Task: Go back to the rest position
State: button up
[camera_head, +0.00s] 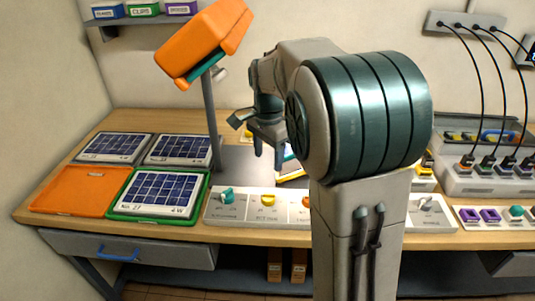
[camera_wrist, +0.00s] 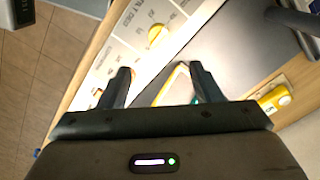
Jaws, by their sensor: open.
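My gripper (camera_head: 268,150) hangs over the dark mat on the workbench, left of my arm's large joint in the head view. In the wrist view my gripper (camera_wrist: 160,88) has its two fingers apart, with nothing held between them. A yellow-framed item (camera_wrist: 174,84) lies on the dark mat (camera_wrist: 225,52) below and between the fingers; it is partly hidden by them. In the head view my arm covers much of the middle of the bench.
An orange lamp head (camera_head: 203,42) on a grey post (camera_head: 211,120) stands left of my gripper. Solar panels (camera_head: 157,190) lie at the left of the bench. A switch panel (camera_head: 240,206) lines the front edge. Cables (camera_head: 478,95) hang to chargers at the right.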

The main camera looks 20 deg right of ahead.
jog(key=s+f+n+t, duration=0.2)
jog(key=s+n, duration=1)
jog(key=s, duration=0.9)
jog(key=shift+s+n+t, duration=0.25)
jog(key=shift+n+t, duration=0.15)
jog(key=shift+t, duration=0.1)
jog(key=shift+a, duration=0.1)
